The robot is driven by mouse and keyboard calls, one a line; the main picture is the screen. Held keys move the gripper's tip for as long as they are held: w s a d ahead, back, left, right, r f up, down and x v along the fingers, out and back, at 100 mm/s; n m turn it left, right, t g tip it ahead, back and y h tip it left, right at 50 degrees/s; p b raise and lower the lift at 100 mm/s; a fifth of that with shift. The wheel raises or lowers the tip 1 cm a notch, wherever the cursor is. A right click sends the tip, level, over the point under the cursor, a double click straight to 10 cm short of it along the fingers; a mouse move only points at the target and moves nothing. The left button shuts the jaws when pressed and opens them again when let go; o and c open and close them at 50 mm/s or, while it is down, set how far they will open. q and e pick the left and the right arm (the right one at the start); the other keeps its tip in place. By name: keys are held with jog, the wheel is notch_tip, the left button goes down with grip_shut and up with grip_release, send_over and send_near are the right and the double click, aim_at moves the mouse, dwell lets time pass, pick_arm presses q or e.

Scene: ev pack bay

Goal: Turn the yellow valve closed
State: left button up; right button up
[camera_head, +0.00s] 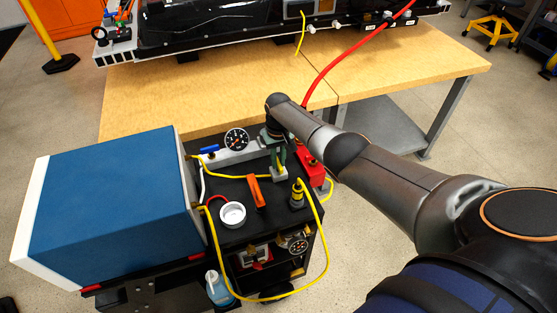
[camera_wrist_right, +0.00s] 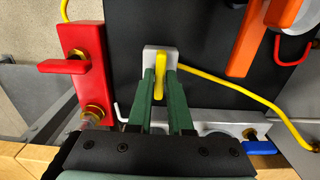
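The yellow valve (camera_wrist_right: 158,62) has a short lever handle on a small pale grey block, set on a black panel. In the right wrist view its lever lies between the two green fingers of my right gripper (camera_wrist_right: 160,80), with a finger close against each side. In the head view my right gripper (camera_head: 276,158) reaches down onto the same block on the cart's top; the lever is mostly hidden there by the fingers. My left gripper is in neither view.
A red block with a red lever (camera_wrist_right: 85,68) stands beside the valve. An orange handle (camera_head: 256,191), a gauge (camera_head: 236,139), a blue lever (camera_wrist_right: 259,148) and yellow hoses surround it. A large blue box (camera_head: 110,205) stands at the left; a wooden bench (camera_head: 150,95) lies behind.

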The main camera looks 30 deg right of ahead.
aim_at(279, 162)
jog(key=o, duration=0.4)
jog(key=shift+c, duration=0.2)
jog(key=shift+r+p, duration=0.35)
jog(key=shift+r, duration=0.2)
notch_tip(279, 162, up, 12)
jog(key=p, duration=0.3)
jog(key=shift+f, duration=0.25)
